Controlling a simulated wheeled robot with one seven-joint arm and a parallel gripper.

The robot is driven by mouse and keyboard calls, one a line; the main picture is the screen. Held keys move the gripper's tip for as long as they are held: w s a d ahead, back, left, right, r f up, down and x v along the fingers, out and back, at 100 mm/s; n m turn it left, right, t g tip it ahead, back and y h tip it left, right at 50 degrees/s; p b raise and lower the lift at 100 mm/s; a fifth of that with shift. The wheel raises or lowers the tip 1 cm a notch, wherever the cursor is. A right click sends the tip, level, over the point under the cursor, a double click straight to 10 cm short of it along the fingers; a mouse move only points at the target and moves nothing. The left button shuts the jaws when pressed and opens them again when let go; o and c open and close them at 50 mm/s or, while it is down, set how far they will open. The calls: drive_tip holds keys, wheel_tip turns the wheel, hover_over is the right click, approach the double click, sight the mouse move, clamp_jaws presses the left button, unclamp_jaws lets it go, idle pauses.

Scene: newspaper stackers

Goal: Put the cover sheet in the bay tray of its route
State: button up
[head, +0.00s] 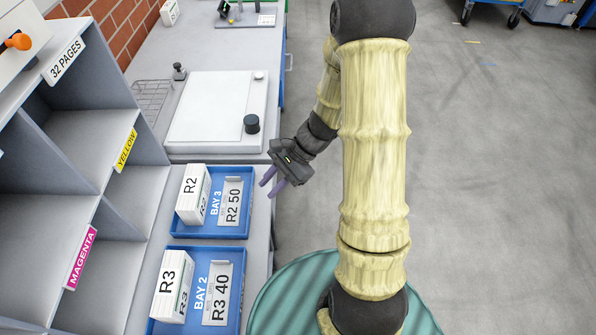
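The blue Bay 3 tray (217,232) lies on the grey bench and holds a white block marked R2 (190,186) and a pale sheet reading "R2 50" (232,207). Nearer, the blue Bay 2 tray (200,255) holds a white block marked R3 (170,275) and a pale sheet reading "R3 40" (217,290). I cannot tell which sheet is the task's cover sheet. My gripper (267,190) is at the bench's right edge, just right of the Bay 3 tray. Its two purple fingers are apart, with nothing visible between them.
A grey shelf unit with labels such as yellow (126,148) and magenta (81,258) stands at left. A white board (215,105) with a black knob (251,124) lies beyond the trays. Open grey floor (490,180) is at right. A blue cart (495,5) stands far off.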

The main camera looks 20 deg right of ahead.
drive_tip(key=s+d+r+n+t+h, duration=0.3)
drive_tip(key=s+d+r+n+h, duration=0.2)
drive_tip(key=n, duration=0.8)
wheel_tip(320, 180, up, 5)
drive_tip(key=s+h, duration=0.1)
drive_tip(key=h, duration=0.2)
drive_tip(key=shift+d+f+n+h, duration=0.2)
drive_tip(key=shift+n+h, duration=0.1)
